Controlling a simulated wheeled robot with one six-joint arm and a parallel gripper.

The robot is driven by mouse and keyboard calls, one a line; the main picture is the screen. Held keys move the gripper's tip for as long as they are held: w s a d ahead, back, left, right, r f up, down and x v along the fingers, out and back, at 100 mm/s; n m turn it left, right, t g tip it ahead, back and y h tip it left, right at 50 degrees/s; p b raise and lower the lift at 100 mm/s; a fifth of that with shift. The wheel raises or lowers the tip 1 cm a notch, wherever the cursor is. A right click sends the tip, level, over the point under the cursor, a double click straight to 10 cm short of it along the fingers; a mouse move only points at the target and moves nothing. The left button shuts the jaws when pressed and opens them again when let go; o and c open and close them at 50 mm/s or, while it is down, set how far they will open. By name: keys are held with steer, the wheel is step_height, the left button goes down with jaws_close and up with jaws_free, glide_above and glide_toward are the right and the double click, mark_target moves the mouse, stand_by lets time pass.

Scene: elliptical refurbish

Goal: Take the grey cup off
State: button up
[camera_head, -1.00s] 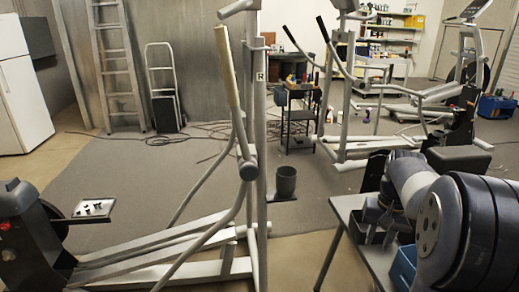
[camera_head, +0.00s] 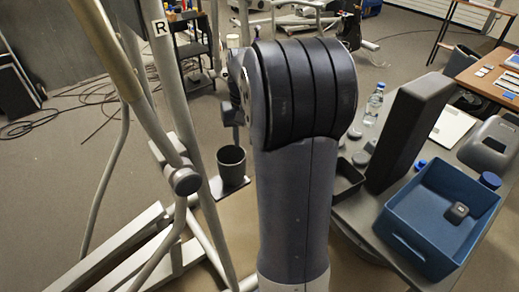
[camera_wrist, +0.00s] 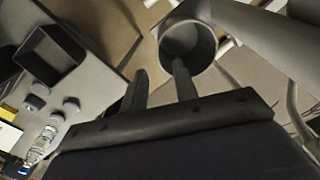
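The grey cup (camera_head: 231,168) stands upright on a small flat holder plate (camera_head: 216,190) fixed to the elliptical's frame, left of my arm in the head view. In the wrist view the cup (camera_wrist: 190,42) is seen into its open, round mouth at upper centre. My gripper (camera_wrist: 159,72) has its two dark fingers apart with nothing between them. The right fingertip overlaps the cup's near rim in the picture; I cannot tell whether it touches. In the head view my arm hides most of the gripper.
The elliptical's upright post (camera_head: 172,80) and handle bars stand close left of the cup. A grey table (camera_head: 352,218) at right holds a blue bin (camera_head: 400,222), a tall black box (camera_head: 408,135), a bottle (camera_head: 373,105) and small items.

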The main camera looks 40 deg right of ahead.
mark_target(244, 163)
steer(key=shift+w+f, duration=0.1)
steer(key=shift+f, duration=0.25)
steer(key=f, duration=1)
steer(key=shift+a, duration=0.2)
steer(key=shift+r, duration=0.1)
jaws_close()
stand_by(1.3)
